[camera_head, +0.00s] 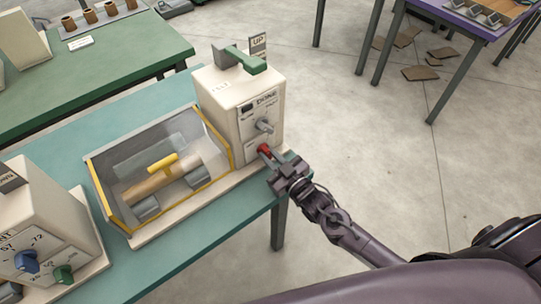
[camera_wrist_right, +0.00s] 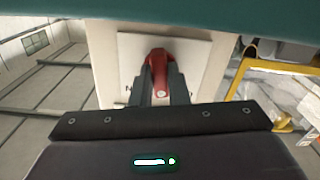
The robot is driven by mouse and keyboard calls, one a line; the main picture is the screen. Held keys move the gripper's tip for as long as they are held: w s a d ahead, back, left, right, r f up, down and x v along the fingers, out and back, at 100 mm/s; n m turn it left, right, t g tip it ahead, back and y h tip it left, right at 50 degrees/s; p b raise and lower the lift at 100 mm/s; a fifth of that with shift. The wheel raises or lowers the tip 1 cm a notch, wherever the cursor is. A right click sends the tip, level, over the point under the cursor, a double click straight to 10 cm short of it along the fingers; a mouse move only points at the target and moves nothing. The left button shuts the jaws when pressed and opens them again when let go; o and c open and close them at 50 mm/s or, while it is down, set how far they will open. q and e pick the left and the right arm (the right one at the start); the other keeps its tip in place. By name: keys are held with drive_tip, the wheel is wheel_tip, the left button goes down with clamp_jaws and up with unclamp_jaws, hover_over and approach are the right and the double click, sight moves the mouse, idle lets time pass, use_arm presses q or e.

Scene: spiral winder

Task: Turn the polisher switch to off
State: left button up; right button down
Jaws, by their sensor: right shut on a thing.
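A beige machine box (camera_head: 222,110) stands on the teal table, with a yellow-framed clear cover (camera_head: 128,168) beside it. A red switch handle (camera_head: 264,149) sits low on its front panel, below a grey knob (camera_head: 264,126). My right gripper (camera_head: 275,164) reaches it from the lower right. In the right wrist view, the fingers of my right gripper (camera_wrist_right: 159,88) are shut on the red handle (camera_wrist_right: 159,68), one on each side, in front of a pale plate (camera_wrist_right: 192,58). The switch's markings are mostly hidden. My left gripper is not in view.
The teal table (camera_head: 192,262) also holds a second beige box (camera_head: 38,215) with blue and green knobs at the lower left. A green table (camera_head: 130,62) stands behind. A purple-edged table (camera_head: 462,20) is at the upper right. Open floor lies to the right.

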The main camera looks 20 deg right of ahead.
drive_tip(key=n, duration=0.5)
drive_tip(key=shift+n, duration=0.4)
idle(0.4)
drive_tip(key=c, duration=1.4)
unclamp_jaws()
drive_tip(key=b+v, duration=0.1)
drive_tip(key=v, duration=0.7)
drive_tip(key=shift+w, duration=0.1)
